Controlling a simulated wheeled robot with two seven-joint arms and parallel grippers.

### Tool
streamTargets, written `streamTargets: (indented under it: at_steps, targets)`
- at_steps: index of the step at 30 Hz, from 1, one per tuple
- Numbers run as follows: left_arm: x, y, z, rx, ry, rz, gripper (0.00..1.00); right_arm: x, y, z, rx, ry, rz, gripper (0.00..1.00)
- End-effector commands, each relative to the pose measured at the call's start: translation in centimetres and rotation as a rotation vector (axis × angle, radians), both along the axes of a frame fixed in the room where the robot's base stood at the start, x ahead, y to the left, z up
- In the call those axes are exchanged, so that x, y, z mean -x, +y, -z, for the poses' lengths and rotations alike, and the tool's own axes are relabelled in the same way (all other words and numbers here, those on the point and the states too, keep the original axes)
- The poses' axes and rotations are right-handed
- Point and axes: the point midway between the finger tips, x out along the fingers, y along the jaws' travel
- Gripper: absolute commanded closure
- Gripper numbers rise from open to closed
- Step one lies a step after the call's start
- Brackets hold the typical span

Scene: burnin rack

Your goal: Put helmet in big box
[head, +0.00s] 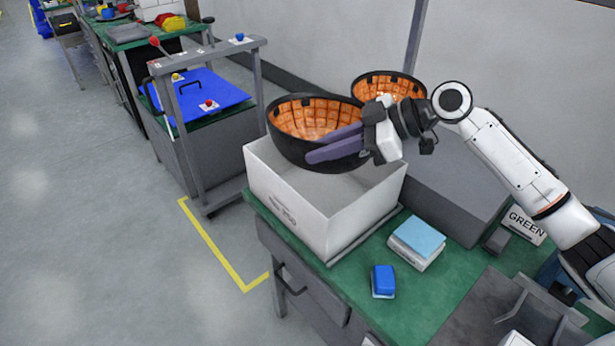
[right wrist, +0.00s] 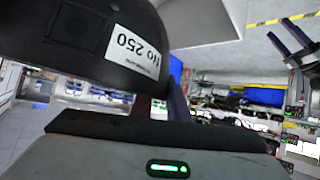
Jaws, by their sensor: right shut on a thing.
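A black helmet (head: 290,147) with an orange padded inside is held upside down, its opening facing up. My right gripper (head: 335,146), with purple fingers, is shut on its right side. The helmet is over the open white big box (head: 290,207), above its rim near the back left. In the right wrist view the helmet's dark shell (right wrist: 75,45) fills the upper left, with a "No 250" label. A second helmet (head: 388,86) with the same orange inside lies behind, partly hidden by my right gripper.
The big box stands on a green-topped bench (head: 345,280) at its left end. A grey block (head: 455,185) is right of the box. A light-blue-topped small box (head: 417,241) and a blue item (head: 383,280) lie in front. A blue-topped cart (head: 205,95) stands at the left.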

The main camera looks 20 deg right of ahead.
Motion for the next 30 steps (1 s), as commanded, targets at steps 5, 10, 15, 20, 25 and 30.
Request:
streamTargets:
  at_steps: [5, 10, 15, 20, 25, 30]
  targets:
    - [1.6, 0.0, 1.2, -0.001, 0.032, 0.001, 0.35, 0.1, 0.0, 1.9, -0.001, -0.004, 0.001, 1.0]
    - [2.3, -0.1, 3.7, -0.001, 0.047, 0.002, 0.35, 0.1, 0.0, 5.4, -0.001, -0.006, 0.001, 1.0]
    - [2.5, -0.1, 5.4, -0.002, 0.054, 0.003, 0.35, 0.0, 0.0, 7.5, -0.001, -0.007, 0.002, 1.0]
    - [2.4, -0.1, 6.7, -0.001, 0.051, 0.003, 0.35, 0.1, 0.0, 9.4, -0.001, -0.006, 0.001, 1.0]
    - [2.0, -0.2, 7.5, -0.001, 0.041, 0.004, 0.35, 0.1, 0.0, 11.0, -0.001, -0.007, 0.002, 1.0]
    - [1.2, -0.3, 6.6, 0.0, 0.025, 0.005, 0.35, 0.1, 0.0, 10.7, -0.002, -0.008, 0.002, 1.0]
